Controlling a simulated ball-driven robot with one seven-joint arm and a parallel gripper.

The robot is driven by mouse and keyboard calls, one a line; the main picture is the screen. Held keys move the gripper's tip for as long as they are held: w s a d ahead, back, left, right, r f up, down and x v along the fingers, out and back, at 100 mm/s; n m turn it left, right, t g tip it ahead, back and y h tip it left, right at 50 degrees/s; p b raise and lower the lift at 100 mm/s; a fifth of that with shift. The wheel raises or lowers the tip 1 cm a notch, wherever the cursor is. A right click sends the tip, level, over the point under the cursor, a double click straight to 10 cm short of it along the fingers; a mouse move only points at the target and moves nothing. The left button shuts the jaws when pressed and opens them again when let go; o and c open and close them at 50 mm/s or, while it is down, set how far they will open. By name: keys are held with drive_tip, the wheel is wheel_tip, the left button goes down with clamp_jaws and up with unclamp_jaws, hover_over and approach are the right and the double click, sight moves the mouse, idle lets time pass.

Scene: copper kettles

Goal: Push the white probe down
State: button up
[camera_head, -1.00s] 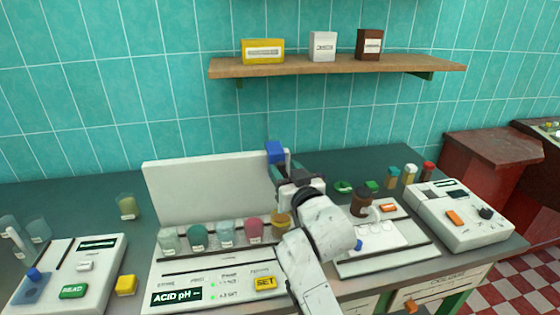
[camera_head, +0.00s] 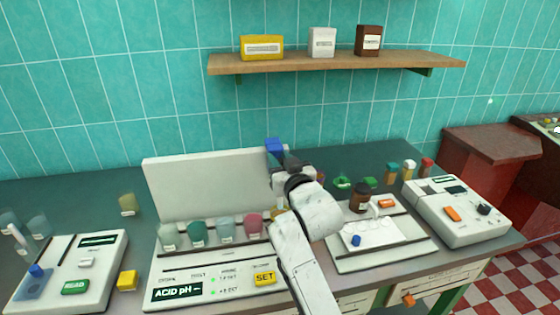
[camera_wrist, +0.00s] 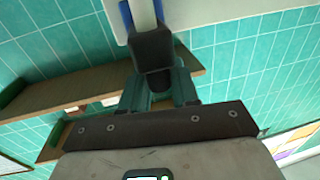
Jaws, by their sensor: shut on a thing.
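My gripper (camera_head: 283,166) is at the right end of the upright white panel (camera_head: 208,189), above the row of jars. In the wrist view its green fingers (camera_wrist: 155,85) are shut on a dark block (camera_wrist: 152,48). A white piece with blue edges (camera_wrist: 143,14), which looks like the white probe, rises beyond the block. In the head view a blue piece (camera_head: 274,146) shows just above the gripper. My arm hides what is under the gripper, so I cannot tell how low the probe reaches.
Several jars, such as the pink jar (camera_head: 253,224), stand behind the ACID pH unit (camera_head: 215,284). A brown bottle (camera_head: 360,198) stands to the right on a white tray (camera_head: 390,256). A wooden shelf (camera_head: 330,67) hangs above.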

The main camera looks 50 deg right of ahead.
clamp_jaws()
drive_tip(key=b, duration=0.6)
hover_over(280, 208)
drive_tip(key=f, duration=0.7)
drive_tip(key=shift+w+d+f, duration=0.25)
drive_tip(key=shift+w+f, duration=0.05)
drive_tip(key=shift+f, duration=0.1)
drive_tip(key=o, duration=0.5)
unclamp_jaws()
drive_tip(key=shift+o, duration=0.9)
